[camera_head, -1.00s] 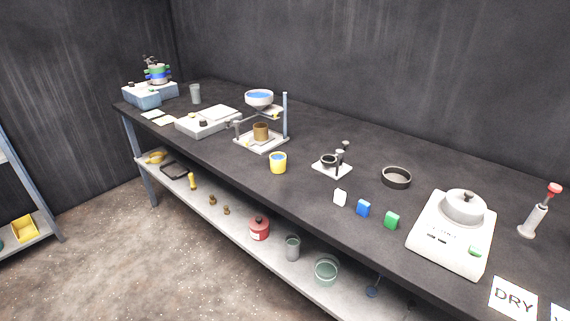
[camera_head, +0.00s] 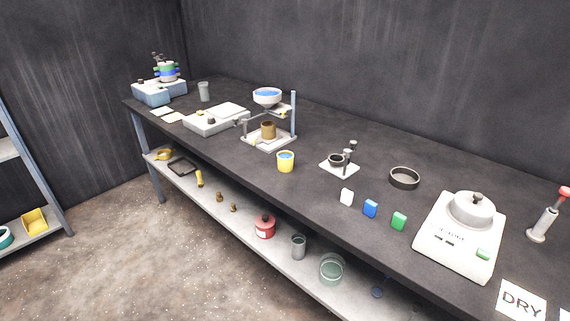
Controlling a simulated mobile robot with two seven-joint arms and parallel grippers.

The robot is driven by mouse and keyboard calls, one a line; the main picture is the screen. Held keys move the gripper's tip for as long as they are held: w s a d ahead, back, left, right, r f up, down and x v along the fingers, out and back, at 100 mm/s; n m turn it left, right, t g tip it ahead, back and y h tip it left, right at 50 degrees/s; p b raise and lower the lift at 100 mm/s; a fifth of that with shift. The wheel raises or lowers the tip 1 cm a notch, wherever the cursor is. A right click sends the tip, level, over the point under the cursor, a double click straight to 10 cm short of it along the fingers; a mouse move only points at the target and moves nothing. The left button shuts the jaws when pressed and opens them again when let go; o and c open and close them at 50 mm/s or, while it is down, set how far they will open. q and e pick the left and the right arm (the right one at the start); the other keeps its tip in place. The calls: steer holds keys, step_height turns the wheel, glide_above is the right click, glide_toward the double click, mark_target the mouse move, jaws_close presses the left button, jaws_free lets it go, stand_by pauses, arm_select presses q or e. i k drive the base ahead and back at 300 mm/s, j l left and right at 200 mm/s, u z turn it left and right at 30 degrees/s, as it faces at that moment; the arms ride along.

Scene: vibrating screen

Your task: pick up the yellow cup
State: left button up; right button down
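The yellow cup (camera_head: 286,163) stands upright on the dark bench top (camera_head: 240,164), near its front edge and around the middle of the view. Its inside looks blue near the rim. Nothing touches it. Neither of my grippers shows in the head view.
A stand with a white bowl (camera_head: 267,97) is behind the cup, and a small metal device (camera_head: 339,164) is to its right. White, blue (camera_head: 370,208) and green blocks lie further right, before a white machine (camera_head: 461,236). A lower shelf (camera_head: 250,225) holds several items.

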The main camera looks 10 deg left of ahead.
mark_target(285, 161)
steer(key=j+z, duration=0.15)
steer(key=z, duration=0.55)
steer(key=i+j+z, duration=0.1)
steer(key=j+z, duration=0.2)
steer(key=j, duration=0.15)
steer(key=j+z, duration=0.3)
steer(key=k+j+z, duration=0.15)
steer(key=j, duration=1.4)
steer(key=i, duration=0.05)
